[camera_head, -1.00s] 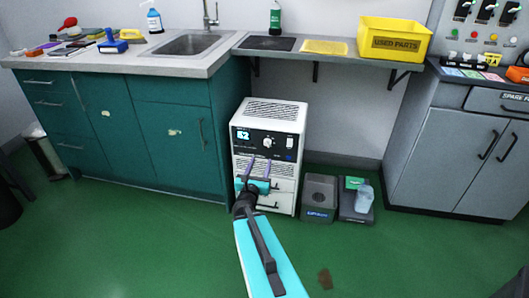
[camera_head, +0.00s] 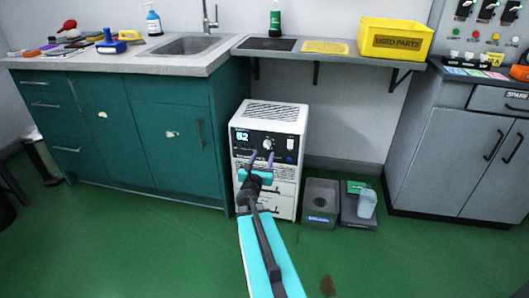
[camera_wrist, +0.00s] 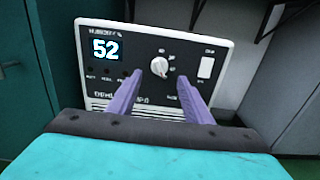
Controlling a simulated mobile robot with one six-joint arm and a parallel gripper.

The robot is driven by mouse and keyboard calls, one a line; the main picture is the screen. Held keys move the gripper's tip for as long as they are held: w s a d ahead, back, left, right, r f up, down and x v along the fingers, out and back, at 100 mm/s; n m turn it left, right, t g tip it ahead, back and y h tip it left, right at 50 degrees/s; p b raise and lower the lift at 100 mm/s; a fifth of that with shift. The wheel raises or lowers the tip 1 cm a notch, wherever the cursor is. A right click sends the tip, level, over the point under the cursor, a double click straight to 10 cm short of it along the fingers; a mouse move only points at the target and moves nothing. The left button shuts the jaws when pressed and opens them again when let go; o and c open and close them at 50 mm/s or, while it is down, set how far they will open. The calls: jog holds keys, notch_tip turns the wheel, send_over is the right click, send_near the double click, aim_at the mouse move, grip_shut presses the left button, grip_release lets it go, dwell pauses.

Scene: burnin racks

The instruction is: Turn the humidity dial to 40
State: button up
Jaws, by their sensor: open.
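The dehumidifier (camera_head: 274,113) is a white box with a black control panel, standing on the floor beside the teal cabinet. Its display (camera_wrist: 106,49) reads 52 in the wrist view. The round white humidity dial (camera_wrist: 159,66) is right of the display, with small markings around it; it also shows in the head view (camera_head: 268,144). My gripper (camera_wrist: 163,88) is open, its two purple fingers apart and empty. In the wrist view the fingertips appear just below the dial, one on each side; contact is not visible.
A white rocker switch (camera_wrist: 206,67) is on the panel's right. A grey bin (camera_head: 320,201) and a dark box with a clear jug (camera_head: 366,203) stand right of the dehumidifier. A shelf (camera_head: 330,55) hangs above.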

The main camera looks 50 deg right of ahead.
aim_at(267, 147)
jog(key=shift+b+x, duration=0.35)
jog(key=shift+x, duration=2.8)
